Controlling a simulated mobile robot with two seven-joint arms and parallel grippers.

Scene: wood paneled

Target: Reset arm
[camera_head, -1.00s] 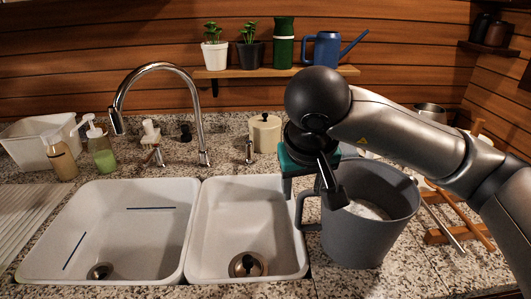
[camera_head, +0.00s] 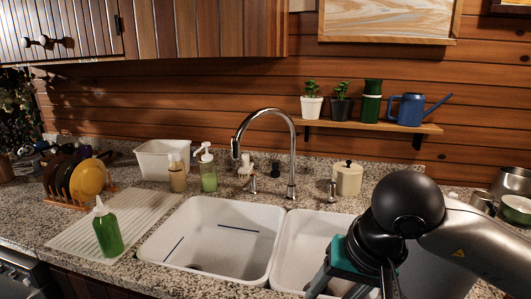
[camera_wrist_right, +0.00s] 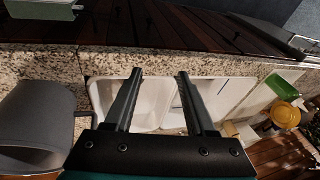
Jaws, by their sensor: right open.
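My right arm comes in from the lower right in the head view, with its teal and black gripper (camera_head: 325,284) in front of the right sink basin. In the right wrist view the two dark fingers of the right gripper (camera_wrist_right: 160,75) are spread apart with nothing between them, above the white double sink (camera_wrist_right: 150,100). A grey pitcher (camera_wrist_right: 35,115) stands on the counter left of the fingers in that view, apart from them. In the head view the pitcher (camera_head: 440,278) is mostly hidden behind my arm. My left gripper is in neither view.
The tall faucet (camera_head: 292,150) stands behind the double sink (camera_head: 215,235). A green bottle (camera_head: 107,232) stands on the white drainboard, near a rack with plates (camera_head: 88,178). Soap dispensers (camera_head: 208,172) and a lidded jar (camera_head: 348,178) line the back counter. A shelf (camera_head: 370,125) holds plants and a blue watering can.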

